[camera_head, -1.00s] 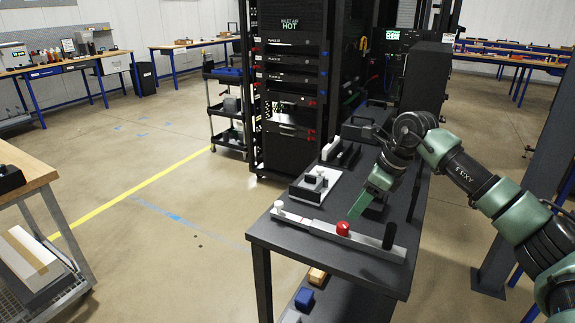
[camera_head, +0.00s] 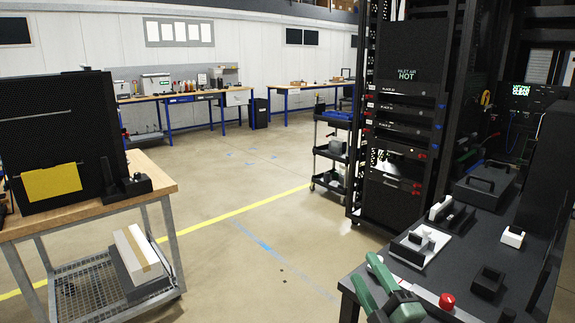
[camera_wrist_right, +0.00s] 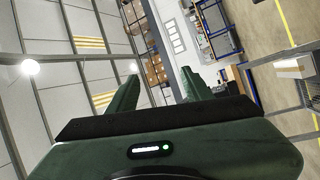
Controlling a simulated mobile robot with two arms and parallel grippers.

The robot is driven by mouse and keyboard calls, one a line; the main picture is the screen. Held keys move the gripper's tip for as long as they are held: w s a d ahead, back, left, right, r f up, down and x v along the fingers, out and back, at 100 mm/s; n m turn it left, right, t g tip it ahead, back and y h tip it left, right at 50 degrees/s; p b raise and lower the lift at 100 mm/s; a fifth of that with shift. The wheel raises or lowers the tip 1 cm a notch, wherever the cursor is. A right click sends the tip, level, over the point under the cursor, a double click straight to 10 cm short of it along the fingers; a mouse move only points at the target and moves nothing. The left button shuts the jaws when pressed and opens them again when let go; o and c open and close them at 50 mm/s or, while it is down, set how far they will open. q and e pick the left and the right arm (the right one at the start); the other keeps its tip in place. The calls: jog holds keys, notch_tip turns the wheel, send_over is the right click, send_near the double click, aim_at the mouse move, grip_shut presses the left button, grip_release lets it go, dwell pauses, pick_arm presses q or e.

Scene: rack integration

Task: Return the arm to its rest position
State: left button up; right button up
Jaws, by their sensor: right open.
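My right gripper (camera_head: 364,267) shows at the bottom of the head view, by the near left corner of the dark table (camera_head: 459,271). Its two green fingers are spread apart with nothing between them. In the right wrist view the fingers (camera_wrist_right: 158,75) are also apart and empty, with the ceiling and far wall behind them. The rest of my right arm is out of the head view below. My left gripper is not in view.
On the dark table are a red knob (camera_head: 446,301), a white-and-dark fixture (camera_head: 418,244) and a black handled case (camera_head: 485,184). The server rack (camera_head: 405,130) stands behind it. A wooden-topped cart (camera_head: 160,184) is at left. Open floor lies between.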

jog(key=s+d+f+m+g+h, duration=0.35)
jog(key=s+f+m, duration=0.2)
jog(key=f, duration=0.25)
jog(key=s+d+f+m+g+h, duration=0.35)
jog(key=s+f+m, duration=0.2)
jog(key=f, duration=0.35)
jog(key=s+a+f+m+g+y, duration=0.15)
jog(key=s+f+g, duration=0.35)
jog(key=s, duration=0.5)
jog(key=s+a+f+m+g+y, duration=0.1)
jog(key=s+f+m+g, duration=0.3)
jog(key=s, duration=0.6)
notch_tip(320, 180, down, 29)
jog(key=s+n+g, duration=0.1)
jog(key=s+g, duration=0.1)
jog(key=s, duration=0.1)
jog(key=s+d+f, duration=0.2)
jog(key=s+f, duration=1.2)
jog(key=s, duration=0.1)
jog(key=shift+s+d+f+g+h, duration=0.25)
jog(key=shift+s+d+g+h, duration=0.1)
jog(key=shift+g, duration=0.05)
